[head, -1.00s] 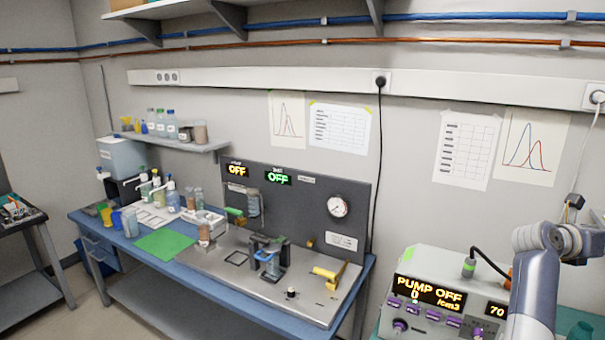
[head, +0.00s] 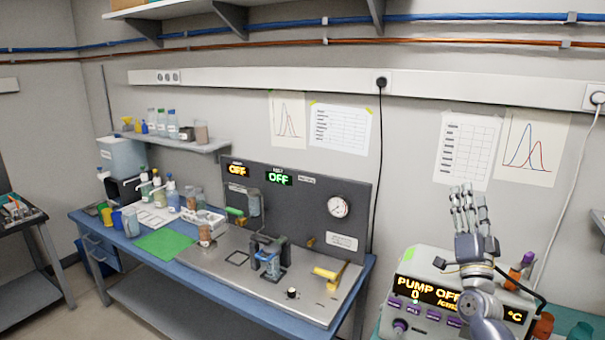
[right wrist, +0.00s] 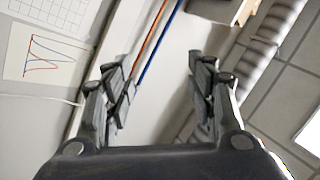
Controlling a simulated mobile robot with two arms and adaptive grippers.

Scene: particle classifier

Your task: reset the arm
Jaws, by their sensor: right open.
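My right gripper (head: 468,198) is raised at the right of the head view, pointing up, in front of the wall and the pump unit (head: 408,262). Its fingers are spread and nothing is between them. In the right wrist view the same gripper (right wrist: 160,82) is open and empty, with the wall, the pipes and the ceiling behind it. My left gripper is not in any view.
The blue workbench (head: 285,312) carries a grey panel (head: 300,225), a green mat (head: 165,244) and several bottles. The pump unit stands right of it, partly hidden by my right arm. Wall charts (head: 468,148) hang behind. Air above the bench is clear.

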